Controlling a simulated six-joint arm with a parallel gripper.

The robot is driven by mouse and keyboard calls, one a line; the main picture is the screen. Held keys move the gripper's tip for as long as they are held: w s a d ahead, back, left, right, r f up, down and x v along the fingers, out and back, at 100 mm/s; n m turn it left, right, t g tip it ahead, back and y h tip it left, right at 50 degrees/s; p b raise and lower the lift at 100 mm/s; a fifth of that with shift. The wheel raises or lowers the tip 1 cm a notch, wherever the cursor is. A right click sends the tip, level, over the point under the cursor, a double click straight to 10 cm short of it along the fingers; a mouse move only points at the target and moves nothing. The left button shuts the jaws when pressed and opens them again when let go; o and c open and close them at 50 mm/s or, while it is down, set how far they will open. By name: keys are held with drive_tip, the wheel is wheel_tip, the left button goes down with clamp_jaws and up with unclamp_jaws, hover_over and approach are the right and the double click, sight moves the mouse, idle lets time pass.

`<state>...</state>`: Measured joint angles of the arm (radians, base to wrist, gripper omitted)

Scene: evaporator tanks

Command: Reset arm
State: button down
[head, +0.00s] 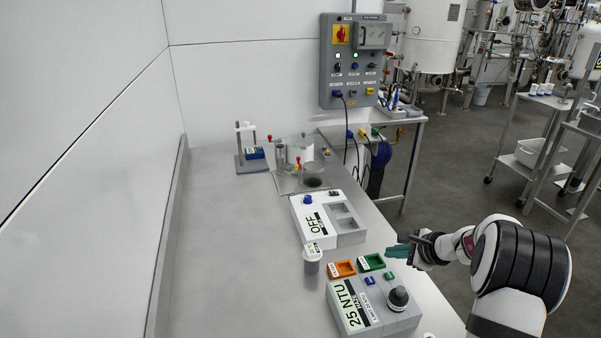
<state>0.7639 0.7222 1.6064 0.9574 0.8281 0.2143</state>
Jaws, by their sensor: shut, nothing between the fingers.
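My white and black arm reaches in from the lower right. The gap between the fingertips and the tray is hard to judge in this one view.
A box labelled 25 NTU (350,305) holds a black-capped piece (398,298). Behind are a white box labelled OFF (314,222) and a metal apparatus (300,150). The bench's left side is clear.

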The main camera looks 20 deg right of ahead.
drive_tip(key=s+a+r+n+g+y, duration=0.1)
drive_tip(key=s+a+r+n, duration=0.15)
drive_tip(key=a, duration=0.45)
drive_tip(key=s+a+r+n+g+y, duration=0.1)
drive_tip(key=a+r+n, duration=0.25)
drive_tip(key=a, duration=0.35)
drive_tip(key=s+a+r+n+g, duration=0.4)
drive_tip(key=s+a+n, duration=0.2)
drive_tip(key=s+a, duration=0.65)
drive_tip(key=s+a+f+n+g+h, duration=0.1)
drive_tip(key=s+a+n, duration=0.1)
drive_tip(key=s, duration=0.7)
drive_tip(key=s+a+n+g+h, duration=0.1)
drive_tip(key=s+n, duration=0.3)
drive_tip(key=s, duration=0.5)
drive_tip(key=shift+s+a+f+g, duration=0.35)
drive_tip(key=shift+s+f+g, duration=0.05)
drive_tip(key=shift+g, duration=0.1)
